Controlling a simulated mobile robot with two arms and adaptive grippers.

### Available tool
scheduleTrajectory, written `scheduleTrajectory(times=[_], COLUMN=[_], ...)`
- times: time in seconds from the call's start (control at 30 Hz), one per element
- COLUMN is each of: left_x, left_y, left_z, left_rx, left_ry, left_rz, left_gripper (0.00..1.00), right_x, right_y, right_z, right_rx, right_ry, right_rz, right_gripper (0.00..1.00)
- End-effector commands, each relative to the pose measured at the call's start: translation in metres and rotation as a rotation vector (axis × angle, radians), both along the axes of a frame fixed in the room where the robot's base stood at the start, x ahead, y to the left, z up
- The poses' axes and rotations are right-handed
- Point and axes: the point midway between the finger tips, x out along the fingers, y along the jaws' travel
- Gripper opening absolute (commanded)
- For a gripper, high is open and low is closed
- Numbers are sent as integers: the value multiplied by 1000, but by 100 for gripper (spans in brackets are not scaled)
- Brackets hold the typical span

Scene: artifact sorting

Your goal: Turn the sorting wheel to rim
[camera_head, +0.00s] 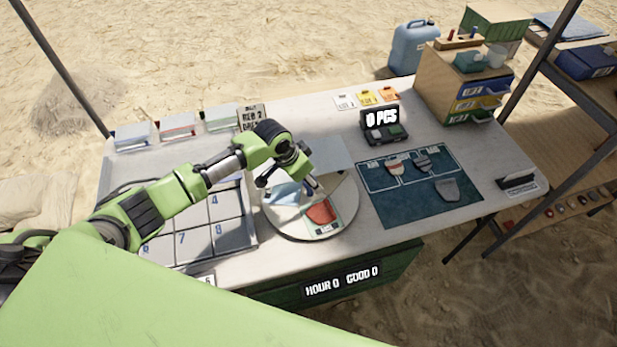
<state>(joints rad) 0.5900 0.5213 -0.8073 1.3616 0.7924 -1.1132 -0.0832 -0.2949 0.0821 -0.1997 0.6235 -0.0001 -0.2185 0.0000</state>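The sorting wheel (285,229) is a round pale turntable in the middle of the table. A red sherd-like piece (320,213) lies on a pale section at its front right. A light blue piece (284,194) shows at its left, partly behind my gripper. A pale grey flat panel (325,153) stands at its back. My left gripper (308,188) reaches in from the left and hangs over the wheel, close to the red piece. Its fingertips are small and partly hidden, so I cannot tell open from shut or whether they touch. My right gripper is out of view.
A numbered grid tray (190,246) lies left of the wheel, under my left arm. A dark teal mat (407,205) with several sherds lies right. A drawer unit (452,75) fills the back right corner.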

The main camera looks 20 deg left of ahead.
Motion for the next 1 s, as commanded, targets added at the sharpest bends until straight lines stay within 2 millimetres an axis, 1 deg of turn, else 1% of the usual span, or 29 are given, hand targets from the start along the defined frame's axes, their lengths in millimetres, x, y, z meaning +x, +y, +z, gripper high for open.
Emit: scheduleTrajectory(times=[0.23, 0.27, 0.3, 0.37, 0.4, 0.43, 0.77, 1.0], left_x=[0, 0, 0, 0, 0, 0, 0, 0], left_y=[0, 0, 0, 0, 0, 0, 1, 4], left_z=[-1, -1, -1, -1, -1, 0, -1, -1], left_rx=[0, 0, 0, 0, 0, 0, 0, 0], left_ry=[0, 0, 0, 0, 0, 0, 0, 0], left_rz=[0, 0, 0, 0, 0, 0, -14, -74], left_gripper=[45, 42, 32, 16, 6, 0, 0, 0], right_x=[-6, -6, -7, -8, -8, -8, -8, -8], right_y=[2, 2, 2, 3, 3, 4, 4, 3], right_z=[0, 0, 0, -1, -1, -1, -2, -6], right_rx=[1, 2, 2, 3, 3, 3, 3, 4], right_ry=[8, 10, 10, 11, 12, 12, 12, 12], right_rz=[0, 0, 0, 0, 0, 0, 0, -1], right_gripper=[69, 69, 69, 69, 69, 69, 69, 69])
